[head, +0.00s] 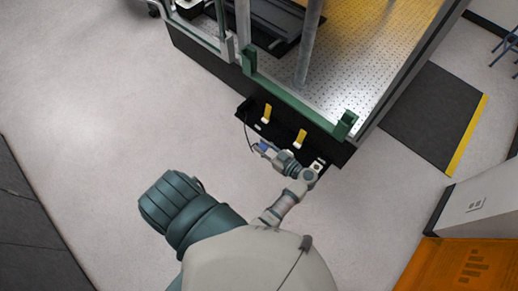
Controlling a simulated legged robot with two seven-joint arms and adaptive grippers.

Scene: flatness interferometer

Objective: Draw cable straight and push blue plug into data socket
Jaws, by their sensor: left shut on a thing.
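My left gripper (265,149) is in front of a black shelf-like panel (281,131) at the near side of the optical table. It is shut on the small blue plug (263,145), which shows only in part between the fingers. A thin black cable (247,133) curves from the panel's left end down to the plug; it is bowed, not straight. The plug appears apart from the panel, though the gap is hard to judge. I cannot make out which fitting on the panel is the data socket. My right gripper is not in view.
Two yellow tabs (267,113) stand on the panel. A green rail (290,98) and a grey post (309,45) rise above it at the perforated table top (375,40). A dark mat (432,115) lies right; an orange surface (462,262) is lower right.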

